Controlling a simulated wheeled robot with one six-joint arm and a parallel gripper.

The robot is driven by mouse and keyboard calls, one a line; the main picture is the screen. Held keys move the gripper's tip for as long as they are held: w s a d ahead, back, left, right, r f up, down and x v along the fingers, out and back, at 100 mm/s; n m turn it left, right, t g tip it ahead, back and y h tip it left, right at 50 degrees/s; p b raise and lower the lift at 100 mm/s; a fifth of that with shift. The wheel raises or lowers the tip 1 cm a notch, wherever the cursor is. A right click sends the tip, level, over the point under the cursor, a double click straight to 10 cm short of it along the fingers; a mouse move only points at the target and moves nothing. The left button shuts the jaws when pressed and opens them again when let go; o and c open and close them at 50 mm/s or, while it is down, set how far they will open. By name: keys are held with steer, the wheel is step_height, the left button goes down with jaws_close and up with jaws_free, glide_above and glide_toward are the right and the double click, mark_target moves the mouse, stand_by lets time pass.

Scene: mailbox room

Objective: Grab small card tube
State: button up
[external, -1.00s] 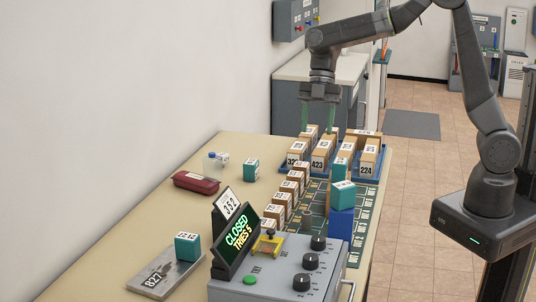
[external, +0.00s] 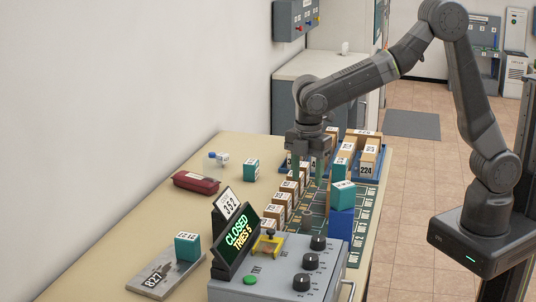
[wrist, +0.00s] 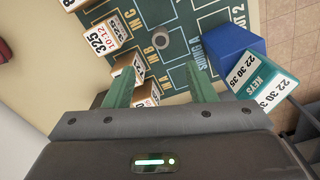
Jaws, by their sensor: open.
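A small grey-brown round thing, seen from above in the wrist view, looks like the card tube (wrist: 161,38). It stands on the green marked board, and in the external view the tube (external: 307,219) shows as a short upright cylinder behind the control box. My gripper (external: 308,180) is open, pointing down over the board, farther from the camera than the tube. In the wrist view my gripper (wrist: 160,78) has its green fingers apart, with the tube beyond their tips, roughly in line with the gap. Nothing is held.
A row of numbered cartons (wrist: 108,34) stands left of the tube. To its right are a blue block (wrist: 226,50) and a teal KEYS box (wrist: 262,85). The control box (external: 285,275) with knobs and a CLOSED sign (external: 238,238) stands in front.

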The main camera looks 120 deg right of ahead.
mark_target(307, 212)
step_height(307, 212, down, 8)
steer(key=shift+r+p, duration=0.25)
steer(key=shift+p, duration=0.15)
steer(key=shift+s+f+p, duration=0.2)
steer(key=shift+f+p, duration=0.55)
steer(key=shift+f, duration=1.85)
steer(key=c, duration=1.1)
